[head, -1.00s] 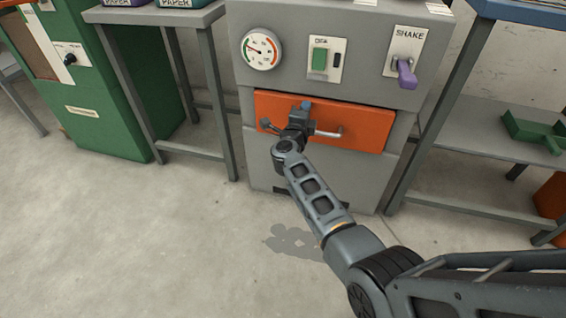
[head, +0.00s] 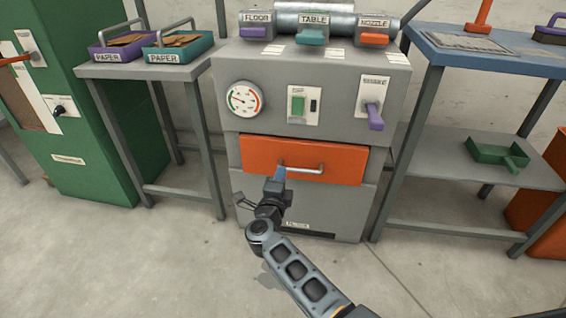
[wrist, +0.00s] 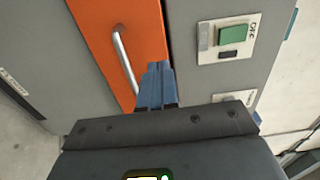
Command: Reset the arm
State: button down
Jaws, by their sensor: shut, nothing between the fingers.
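My gripper (head: 279,173) is in front of the grey machine's orange drawer front (head: 340,163), near the left end of its metal handle (head: 302,169). Its blue fingers are shut together with nothing between them. In the wrist view the fingers (wrist: 156,82) point at the orange front (wrist: 135,35), to the right of the handle (wrist: 124,58), and do not hold it. The gap to the front is hard to judge. My arm reaches up from the bottom of the head view.
Above the drawer are a gauge (head: 243,98), a green switch (head: 297,105) and a purple lever (head: 374,115). A side table (head: 150,70) with paper trays stands left. A blue-topped bench (head: 500,62) stands right, with a green scoop (head: 497,155) below. The floor in front is clear.

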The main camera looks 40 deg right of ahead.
jog(key=shift+v, duration=0.8)
jog(key=s+a+r+n+t+y, duration=0.2)
jog(key=s+a+n+y, duration=0.2)
jog(key=s+n, duration=0.5)
jog(key=s+a+r+n+t+y, duration=0.2)
jog(key=s+a+n+t+y, duration=0.25)
jog(key=s, duration=0.85)
jog(key=s+a+r+n+t+y, duration=0.1)
jog(key=s+a+r+n+y, duration=0.15)
jog(key=s+a+n, duration=0.45)
jog(key=s+a+r+n+g+y, duration=0.2)
jog(key=s+r+n, duration=0.2)
jog(key=s, duration=0.4)
jog(key=s+a+r+n+g+y, duration=0.1)
jog(key=s+a+r+n+y, duration=0.15)
jog(key=s+r+n, duration=0.35)
notch_tip(320, 180, up, 21)
jog(key=s+m+p, duration=0.1)
jog(key=p, duration=2.1)
jog(key=shift+f+m+h, duration=0.25)
jog(key=shift+m+h, duration=0.1)
jog(key=shift+h, duration=0.1)
jog(key=shift+s, duration=0.15)
